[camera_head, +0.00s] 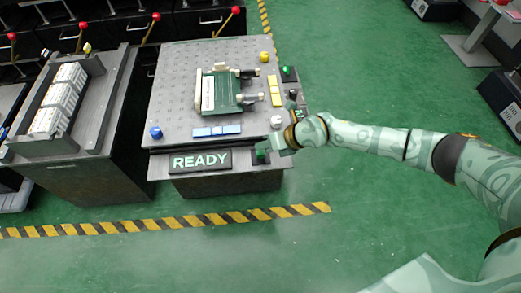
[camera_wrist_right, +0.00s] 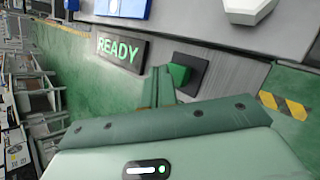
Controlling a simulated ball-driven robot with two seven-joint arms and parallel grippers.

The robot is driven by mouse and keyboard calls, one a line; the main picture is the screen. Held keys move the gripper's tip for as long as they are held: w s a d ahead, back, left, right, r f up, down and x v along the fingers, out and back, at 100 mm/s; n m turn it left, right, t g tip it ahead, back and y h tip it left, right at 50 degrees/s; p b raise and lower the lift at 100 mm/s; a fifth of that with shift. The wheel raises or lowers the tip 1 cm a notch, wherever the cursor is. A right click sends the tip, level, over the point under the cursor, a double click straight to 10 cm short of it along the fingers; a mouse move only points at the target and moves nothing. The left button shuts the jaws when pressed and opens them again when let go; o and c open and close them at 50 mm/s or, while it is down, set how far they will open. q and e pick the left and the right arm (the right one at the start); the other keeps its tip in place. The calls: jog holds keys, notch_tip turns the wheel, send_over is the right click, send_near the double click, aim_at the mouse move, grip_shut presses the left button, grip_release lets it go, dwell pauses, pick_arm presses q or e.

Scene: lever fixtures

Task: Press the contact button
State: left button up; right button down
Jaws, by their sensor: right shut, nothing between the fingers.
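A green button (camera_head: 261,155) on a dark base sits at the front right edge of the grey table (camera_head: 170,100), just right of the READY sign (camera_head: 200,161). The task's contact button appears to be this one. It also shows in the right wrist view as a green block (camera_wrist_right: 180,74), near the sign (camera_wrist_right: 118,48). My right gripper (camera_head: 270,146) is shut and empty, its fingertips right by the button. In the wrist view the closed fingers (camera_wrist_right: 160,72) overlap the button's left side; I cannot tell whether they touch it. My left gripper is not in view.
Another green button (camera_head: 288,73) sits at the table's far right. A green and white fixture (camera_head: 222,92) stands mid-table. Blue (camera_head: 155,132), yellow (camera_head: 265,56) and white (camera_head: 277,121) knobs are near the edges.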

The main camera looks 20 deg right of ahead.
jog(key=shift+f, duration=0.15)
dwell(0.7)
jog(key=shift+f, duration=0.25)
jog(key=shift+f+b, duration=0.3)
jog(key=shift+f, duration=0.25)
dwell(0.6)
dwell(0.3)
jog(key=shift+r+p, duration=0.85)
jog(key=shift+r, duration=0.1)
